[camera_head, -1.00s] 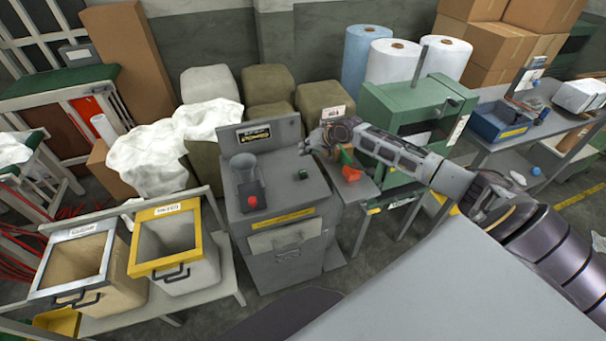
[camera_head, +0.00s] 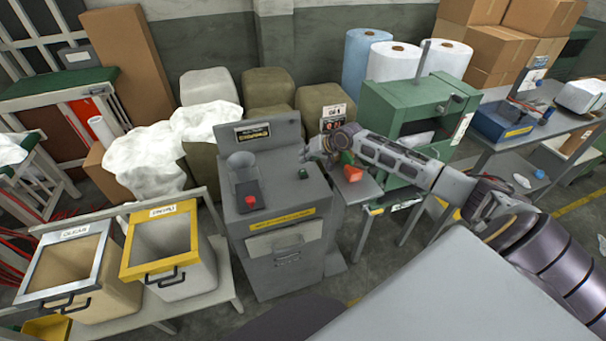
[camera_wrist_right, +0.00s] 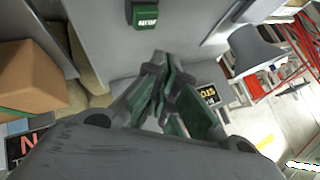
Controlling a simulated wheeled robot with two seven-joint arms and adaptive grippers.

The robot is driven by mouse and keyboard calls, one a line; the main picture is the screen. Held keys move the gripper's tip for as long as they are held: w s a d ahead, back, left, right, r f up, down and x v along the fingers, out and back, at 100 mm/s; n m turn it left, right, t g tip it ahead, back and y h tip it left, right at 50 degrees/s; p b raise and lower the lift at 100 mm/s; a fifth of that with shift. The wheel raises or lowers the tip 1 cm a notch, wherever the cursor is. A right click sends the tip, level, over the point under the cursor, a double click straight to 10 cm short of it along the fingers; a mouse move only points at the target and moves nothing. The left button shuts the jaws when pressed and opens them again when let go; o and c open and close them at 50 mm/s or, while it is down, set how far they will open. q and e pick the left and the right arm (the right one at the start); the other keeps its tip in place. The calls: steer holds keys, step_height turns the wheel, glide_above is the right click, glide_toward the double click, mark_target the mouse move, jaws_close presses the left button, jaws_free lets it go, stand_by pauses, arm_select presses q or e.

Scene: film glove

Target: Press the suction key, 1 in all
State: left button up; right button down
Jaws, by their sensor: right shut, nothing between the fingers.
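A small green key (camera_head: 303,173) sits on the sloping grey top of a machine (camera_head: 285,270). It also shows in the right wrist view as a green key with white lettering (camera_wrist_right: 145,13), at the top. I cannot read the lettering surely. My right gripper (camera_head: 305,156) is shut and empty, just behind and above the green key in the head view. In the wrist view its closed fingertips (camera_wrist_right: 164,58) point toward the key, with a visible gap between them. My left gripper is not in view.
A red button (camera_head: 251,200) and a grey funnel-like cup (camera_head: 242,165) are on the machine's left side. A yellow-rimmed bin (camera_head: 165,242) and a grey-rimmed bin (camera_head: 68,265) stand left. A green cabinet (camera_head: 405,105) stands right, behind my right arm.

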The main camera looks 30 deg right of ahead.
steer(key=shift+f, duration=1.25)
steer(key=shift+f, duration=0.3)
stand_by(0.6)
steer(key=shift+f, duration=0.6)
stand_by(1.5)
steer(key=shift+r+p, duration=0.95)
steer(key=shift+p, duration=0.05)
steer(key=shift+r, duration=0.1)
steer(key=shift+r+p, duration=1.2)
steer(key=shift+p, duration=0.05)
steer(key=shift+r+p, duration=1.15)
steer(key=shift+r, duration=0.05)
